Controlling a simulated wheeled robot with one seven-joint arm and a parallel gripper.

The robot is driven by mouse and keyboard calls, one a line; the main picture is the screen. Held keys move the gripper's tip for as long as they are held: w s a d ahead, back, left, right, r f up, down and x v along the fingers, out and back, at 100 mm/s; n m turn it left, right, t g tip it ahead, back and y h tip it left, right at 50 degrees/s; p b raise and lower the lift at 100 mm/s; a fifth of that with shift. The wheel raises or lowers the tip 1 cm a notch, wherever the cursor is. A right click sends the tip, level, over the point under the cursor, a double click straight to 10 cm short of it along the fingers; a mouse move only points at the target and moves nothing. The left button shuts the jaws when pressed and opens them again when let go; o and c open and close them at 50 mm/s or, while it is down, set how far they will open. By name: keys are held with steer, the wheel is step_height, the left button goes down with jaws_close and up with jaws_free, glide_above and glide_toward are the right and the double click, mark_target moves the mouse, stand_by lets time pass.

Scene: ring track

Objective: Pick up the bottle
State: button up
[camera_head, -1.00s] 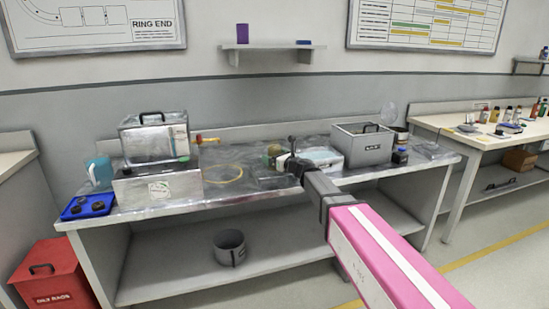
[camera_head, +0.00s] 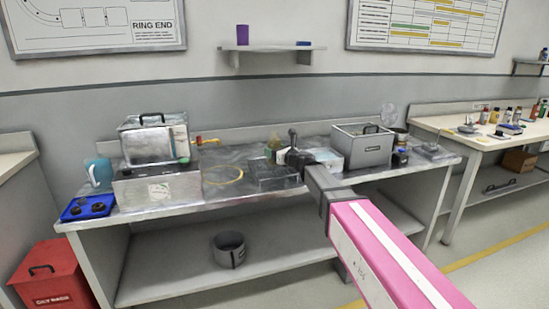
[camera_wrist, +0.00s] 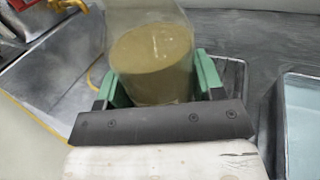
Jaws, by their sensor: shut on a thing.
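The bottle (camera_wrist: 152,60) is clear, with a yellow-brown content. In the wrist view it stands between the two green fingers of my gripper (camera_wrist: 160,80), which is shut on it. In the head view the bottle (camera_head: 274,142) shows small at the back middle of the bench, just left of my dark gripper (camera_head: 280,156). The bottle's lower part is partly hidden there. I cannot tell whether its base touches the bench.
The bench (camera_head: 205,205) holds a dark wire tray (camera_head: 272,178), a yellow ring (camera_head: 222,175), a grey bin (camera_head: 362,146) and a pale blue-lined tray (camera_head: 328,158) close by. A metal box (camera_head: 158,188) and blue tray (camera_head: 88,207) stand at left.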

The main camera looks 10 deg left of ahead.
steer(key=s+a+r, duration=0.4)
steer(key=s+r, duration=0.3)
steer(key=s, duration=0.4)
steer(key=shift+r, duration=0.35)
